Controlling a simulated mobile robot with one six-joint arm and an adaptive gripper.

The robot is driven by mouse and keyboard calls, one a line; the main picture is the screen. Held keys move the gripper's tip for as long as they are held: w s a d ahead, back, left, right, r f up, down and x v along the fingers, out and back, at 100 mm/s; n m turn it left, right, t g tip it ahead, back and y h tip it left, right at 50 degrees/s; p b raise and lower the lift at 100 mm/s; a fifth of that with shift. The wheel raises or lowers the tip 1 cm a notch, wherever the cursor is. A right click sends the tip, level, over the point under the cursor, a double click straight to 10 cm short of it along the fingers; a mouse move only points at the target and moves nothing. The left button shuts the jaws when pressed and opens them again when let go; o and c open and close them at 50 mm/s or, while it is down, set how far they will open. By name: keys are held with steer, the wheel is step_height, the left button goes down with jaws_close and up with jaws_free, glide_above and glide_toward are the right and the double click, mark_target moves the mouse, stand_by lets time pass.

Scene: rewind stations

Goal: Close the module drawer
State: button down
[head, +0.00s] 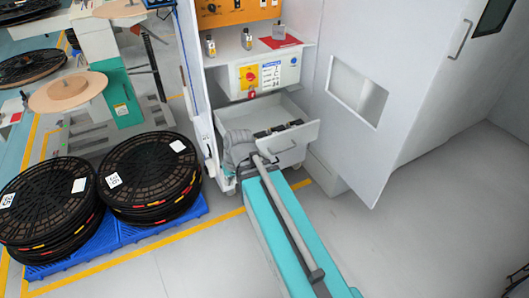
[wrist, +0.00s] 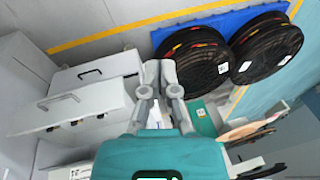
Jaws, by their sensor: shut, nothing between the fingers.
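My gripper (head: 236,137) is at the drawer's left side in the head view, where my wrist hides part of the drawer. In the wrist view the gripper's fingers (wrist: 160,68) are together and empty, to the right of the drawer front. I cannot tell whether they touch the drawer.
The cabinet's large white door (head: 370,140) stands open on the right. Stacked black reels (head: 150,170) lie on a blue pallet (head: 135,232) at the left. A shelf (head: 255,55) above the drawer holds small items and a red sheet. Grey floor is clear at the right.

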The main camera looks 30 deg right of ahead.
mark_target(262, 143)
steer(key=w+d+f+m+t+y+b, duration=0.2)
steer(key=w+d+f+m+t+b, duration=0.25)
steer(key=b, duration=0.45)
steer(key=w+d+f+m+t+y+b, duration=0.15)
steer(key=w+f+t+b, duration=0.25)
steer(key=w+f+b, duration=0.4)
steer(key=d+f+m+t+h+b, duration=0.2)
steer(key=d+m+t+b, duration=0.2)
steer(key=d+b, duration=0.4)
steer(key=w+d+f+m+t+h+b, duration=0.1)
steer(key=d+f+m+t+h+b, duration=0.2)
steer(key=d+m+b, duration=0.3)
steer(key=d+b, duration=0.3)
steer(key=d, duration=0.3)
steer(key=shift+w+d+f+m+t+b, duration=0.2)
steer(key=shift+f+m+t+b, duration=0.05)
steer(key=shift+m+t+b, duration=0.1)
steer(key=shift+w, duration=0.1)
steer(key=shift+w+a, duration=0.15)
steer(key=shift+w, duration=3.35)
steer(key=shift+w+a, duration=0.15)
steer(key=shift+w, duration=3.3)
steer(key=shift+w, duration=0.15)
